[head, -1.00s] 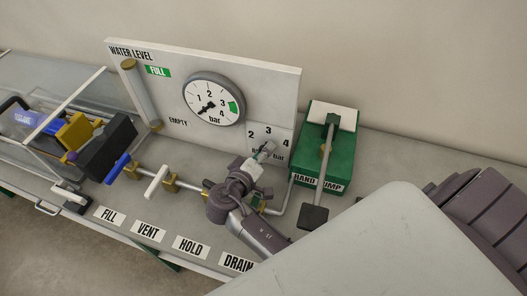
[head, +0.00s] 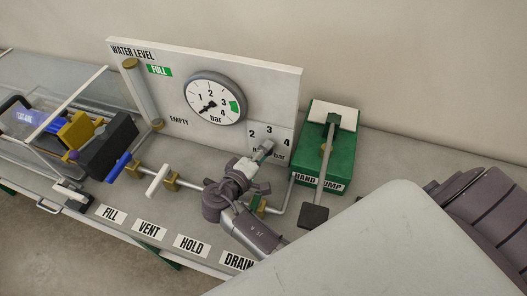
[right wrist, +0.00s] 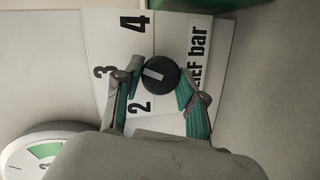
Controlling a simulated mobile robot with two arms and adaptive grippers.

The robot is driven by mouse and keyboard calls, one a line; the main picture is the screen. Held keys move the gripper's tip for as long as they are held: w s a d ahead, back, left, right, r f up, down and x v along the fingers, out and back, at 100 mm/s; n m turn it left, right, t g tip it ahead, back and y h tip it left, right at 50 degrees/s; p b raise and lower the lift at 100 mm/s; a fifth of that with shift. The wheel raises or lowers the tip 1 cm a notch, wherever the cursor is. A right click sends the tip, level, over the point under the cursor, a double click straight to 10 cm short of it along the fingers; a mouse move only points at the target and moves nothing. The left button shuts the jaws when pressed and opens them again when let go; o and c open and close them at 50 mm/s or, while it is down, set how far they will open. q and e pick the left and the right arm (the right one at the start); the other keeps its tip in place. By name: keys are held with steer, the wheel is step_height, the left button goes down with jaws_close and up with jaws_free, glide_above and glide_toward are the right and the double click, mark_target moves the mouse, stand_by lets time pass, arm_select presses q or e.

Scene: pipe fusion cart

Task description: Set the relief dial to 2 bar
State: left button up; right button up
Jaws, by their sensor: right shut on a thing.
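The relief dial (right wrist: 160,75) is a round black knob with a pale pointer bar, seen in the right wrist view. The bar points roughly left in that picture, about toward the printed 3. The marks 2, 3 and 4 stand around the knob. My right gripper (right wrist: 158,73) has its green-padded fingers on both sides of the knob and is shut on it. In the head view my right gripper (head: 264,151) is at the relief plate (head: 283,139) on the panel's lower right and hides the knob. My left gripper is not in view.
The white panel (head: 168,107) carries a round pressure gauge (head: 214,98) with its needle at the low end. A green hand pump (head: 340,160) stands to the right. Valves, including a white handle (head: 157,182), line the pipe to the left, behind the FILL, VENT, HOLD and DRAIN labels.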

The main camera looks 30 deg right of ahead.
steer(key=o, duration=1.2)
steer(key=shift+w, duration=0.1)
steer(key=shift+c, duration=0.2)
